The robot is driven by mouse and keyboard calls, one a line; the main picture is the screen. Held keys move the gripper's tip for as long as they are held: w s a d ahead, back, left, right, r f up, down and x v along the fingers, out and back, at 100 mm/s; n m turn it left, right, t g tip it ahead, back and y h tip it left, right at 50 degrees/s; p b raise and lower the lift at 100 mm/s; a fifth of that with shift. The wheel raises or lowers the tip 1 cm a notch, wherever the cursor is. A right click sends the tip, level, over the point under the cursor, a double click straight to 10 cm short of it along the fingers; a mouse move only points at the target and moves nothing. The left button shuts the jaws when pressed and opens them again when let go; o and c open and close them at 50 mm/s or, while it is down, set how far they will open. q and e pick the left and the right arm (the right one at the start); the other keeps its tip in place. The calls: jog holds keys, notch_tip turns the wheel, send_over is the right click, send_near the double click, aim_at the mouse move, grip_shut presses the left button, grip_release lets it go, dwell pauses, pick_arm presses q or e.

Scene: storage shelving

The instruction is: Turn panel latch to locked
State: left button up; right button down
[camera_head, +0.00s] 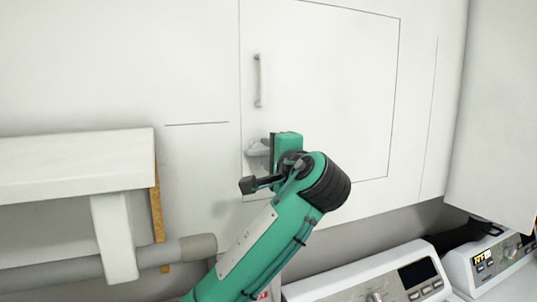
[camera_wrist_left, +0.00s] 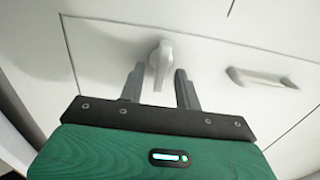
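The panel latch (camera_wrist_left: 161,62) is a light grey turning handle on the white cabinet panel. In the left wrist view it stands between the two dark fingers of my left gripper (camera_wrist_left: 160,85), with a gap on both sides, so the gripper is open around it. In the head view the latch (camera_head: 257,148) shows at the panel's lower left, partly hidden by my green left gripper (camera_head: 268,158). The white panel door (camera_head: 330,90) lies flush in its outline. My right gripper is in neither view.
A grey bar handle (camera_head: 259,80) is above the latch, also seen in the wrist view (camera_wrist_left: 262,78). A white shelf (camera_head: 75,165) juts out at left above a grey pipe (camera_head: 190,248). Appliances with control panels (camera_head: 375,280) stand at lower right.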

pick_arm(q)
jog(key=shift+s, duration=0.2)
jog(key=b+v, duration=0.6)
jog(key=v, duration=0.7)
jog(key=shift+s+d, duration=0.2)
